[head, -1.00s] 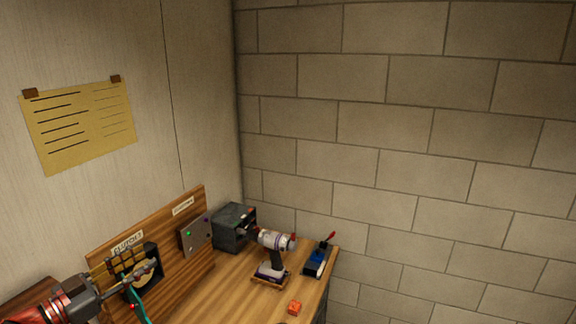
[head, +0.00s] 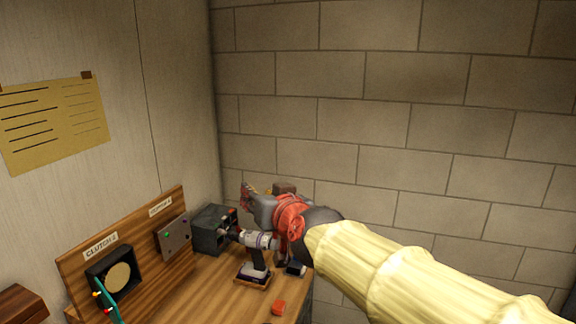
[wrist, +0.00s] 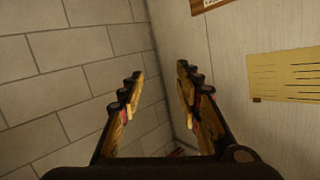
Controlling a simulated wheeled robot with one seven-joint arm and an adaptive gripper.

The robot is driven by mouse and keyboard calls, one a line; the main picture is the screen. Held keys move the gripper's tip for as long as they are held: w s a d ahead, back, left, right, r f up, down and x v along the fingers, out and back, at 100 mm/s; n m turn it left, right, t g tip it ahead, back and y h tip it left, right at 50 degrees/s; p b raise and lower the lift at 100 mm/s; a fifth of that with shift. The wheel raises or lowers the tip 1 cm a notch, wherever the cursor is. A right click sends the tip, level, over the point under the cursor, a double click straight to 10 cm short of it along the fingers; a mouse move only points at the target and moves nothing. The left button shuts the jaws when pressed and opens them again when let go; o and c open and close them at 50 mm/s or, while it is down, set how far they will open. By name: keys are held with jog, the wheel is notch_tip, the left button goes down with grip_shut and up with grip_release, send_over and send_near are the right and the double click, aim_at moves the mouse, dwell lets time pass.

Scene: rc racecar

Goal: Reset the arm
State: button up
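My arm reaches in from the lower right of the head view, over the right part of the wooden bench. My gripper (head: 258,190) is raised above the bench's back corner, in front of the block wall. In the wrist view my gripper (wrist: 158,92) has its two fingers apart with nothing between them. Beyond the fingers are the block wall and the pale panel, with a yellow notice (wrist: 284,76) at the right.
A wooden board (head: 130,250) with a round clutch part (head: 117,277) stands at the left.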

jog(key=s+d+f+m+g+h, duration=0.1)
jog(key=s+d+f+g+h, duration=0.2)
jog(key=s+d+f, duration=0.9)
jog(key=s+d+f+m+g+h+b, duration=0.1)
jog(key=s+d+f+g+h, duration=0.2)
jog(key=s+d+f, duration=1)
jog(key=s+f+g, duration=0.1)
jog(key=s+g, duration=0.1)
jog(key=s, duration=0.3)
jog(key=shift+s+d+m, duration=0.15)
jog(key=shift+s+m, duration=0.15)
jog(key=shift+s, duration=0.1)
jog(key=shift+a, duration=0.2)
jog(key=shift+c, duration=0.5)
